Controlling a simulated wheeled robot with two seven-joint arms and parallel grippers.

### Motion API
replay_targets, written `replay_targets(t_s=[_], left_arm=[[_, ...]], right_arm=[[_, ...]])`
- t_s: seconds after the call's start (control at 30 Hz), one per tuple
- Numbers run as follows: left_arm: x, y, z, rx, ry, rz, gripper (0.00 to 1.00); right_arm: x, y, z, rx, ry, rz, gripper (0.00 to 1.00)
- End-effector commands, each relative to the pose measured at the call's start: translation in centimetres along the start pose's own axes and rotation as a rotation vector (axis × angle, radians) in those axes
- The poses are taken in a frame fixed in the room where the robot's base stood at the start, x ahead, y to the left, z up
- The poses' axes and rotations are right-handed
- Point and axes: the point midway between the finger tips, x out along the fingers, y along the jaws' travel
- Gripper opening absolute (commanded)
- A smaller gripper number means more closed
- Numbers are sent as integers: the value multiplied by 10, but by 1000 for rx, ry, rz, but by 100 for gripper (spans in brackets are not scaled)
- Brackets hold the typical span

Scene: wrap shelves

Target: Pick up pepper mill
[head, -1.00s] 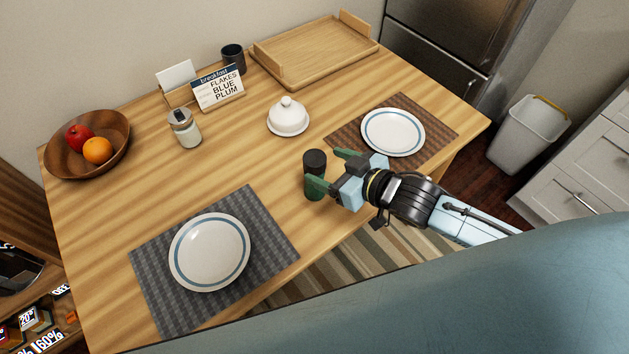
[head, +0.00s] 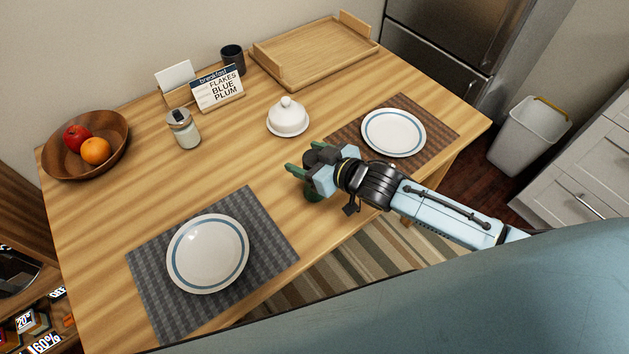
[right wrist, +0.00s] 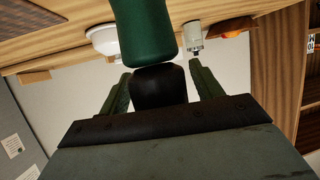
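The pepper mill (head: 314,194) has a dark green body and a black top. It stands upright on the table, mostly hidden behind my right gripper in the head view. In the right wrist view the picture is upside down. The mill's black top (right wrist: 158,88) and green body (right wrist: 145,30) show there. My right gripper (head: 304,158) is open, with its green fingers on either side of the mill's top. Narrow gaps seem to show between the fingers and the top. My left gripper is not in view.
A blue-rimmed plate (head: 207,253) on a grey placemat (head: 150,287) lies left of the mill. Another plate (head: 393,132) on a brown placemat (head: 440,130) lies to the right. A white covered dish (head: 288,117) stands behind. A glass jar (head: 184,129) and fruit bowl (head: 112,158) are farther left.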

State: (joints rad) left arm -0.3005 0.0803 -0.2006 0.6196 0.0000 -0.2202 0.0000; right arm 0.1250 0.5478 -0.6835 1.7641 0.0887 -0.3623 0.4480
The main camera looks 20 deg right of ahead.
Motion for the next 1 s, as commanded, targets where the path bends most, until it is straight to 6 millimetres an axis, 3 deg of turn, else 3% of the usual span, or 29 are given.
replay_targets(t_s=[0.07,0.43,0.73,1.0], left_arm=[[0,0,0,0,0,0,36],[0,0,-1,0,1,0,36],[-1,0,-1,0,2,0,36],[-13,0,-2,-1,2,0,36]], right_arm=[[0,0,0,0,0,0,54],[0,0,0,0,0,0,6],[-2,0,-5,-1,3,0,4],[-21,0,-52,-2,6,0,4]])
